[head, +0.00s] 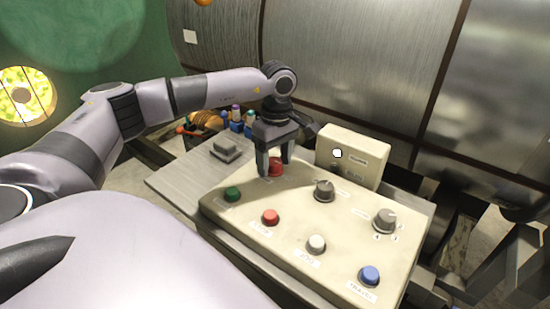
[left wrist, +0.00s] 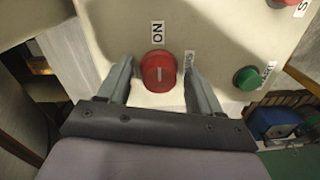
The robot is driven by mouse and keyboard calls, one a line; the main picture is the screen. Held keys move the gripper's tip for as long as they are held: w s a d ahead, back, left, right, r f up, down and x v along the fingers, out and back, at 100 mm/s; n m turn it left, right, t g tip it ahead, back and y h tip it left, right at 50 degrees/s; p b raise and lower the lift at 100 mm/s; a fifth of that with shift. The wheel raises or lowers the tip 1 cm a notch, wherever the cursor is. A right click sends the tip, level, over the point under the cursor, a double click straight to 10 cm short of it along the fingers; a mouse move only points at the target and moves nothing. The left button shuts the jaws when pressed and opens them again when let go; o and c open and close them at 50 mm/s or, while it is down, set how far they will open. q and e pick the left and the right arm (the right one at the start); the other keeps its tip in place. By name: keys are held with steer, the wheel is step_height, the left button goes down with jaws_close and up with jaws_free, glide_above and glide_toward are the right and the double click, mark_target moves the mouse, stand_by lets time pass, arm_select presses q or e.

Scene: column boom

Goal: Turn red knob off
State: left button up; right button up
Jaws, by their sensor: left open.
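The red knob (head: 276,168) sits at the back left of the cream control panel (head: 300,222), partly hidden by my gripper in the head view. In the left wrist view the red knob (left wrist: 158,71) shows in full, with a raised grip bar that seems to point toward the "ON" label (left wrist: 157,32). My left gripper (head: 274,166) reaches down over it. In the left wrist view the left gripper (left wrist: 159,76) is open, one finger on each side of the knob, with small visible gaps. A second label (left wrist: 190,64) is partly covered by the right-hand finger. My right gripper is not in view.
The panel also carries a green button (head: 232,194), a red button (head: 270,216), a white button (head: 316,243), a blue button (head: 369,275) and two grey knobs (head: 324,190). A cream box (head: 352,155) stands behind. Bottles (head: 236,118) stand at the back left.

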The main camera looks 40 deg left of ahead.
arm_select(q)
steer(key=c, duration=1.1)
steer(key=shift+o, duration=0.2)
steer(key=shift+n, duration=0.4)
steer(key=n, duration=0.3)
steer(key=shift+r+n+p, duration=0.1)
steer(key=shift+n+p, duration=0.25)
steer(key=shift+n, duration=0.05)
steer(key=n, duration=0.4)
steer(key=shift+w+n+p, duration=0.1)
steer(key=shift+n+p, duration=0.2)
steer(key=n, duration=0.4)
steer(key=shift+a+p, duration=0.1)
steer(key=shift+p, duration=0.25)
steer(key=n, duration=0.4)
steer(key=shift+n+p, duration=0.3)
steer(key=shift+w+a, duration=0.1)
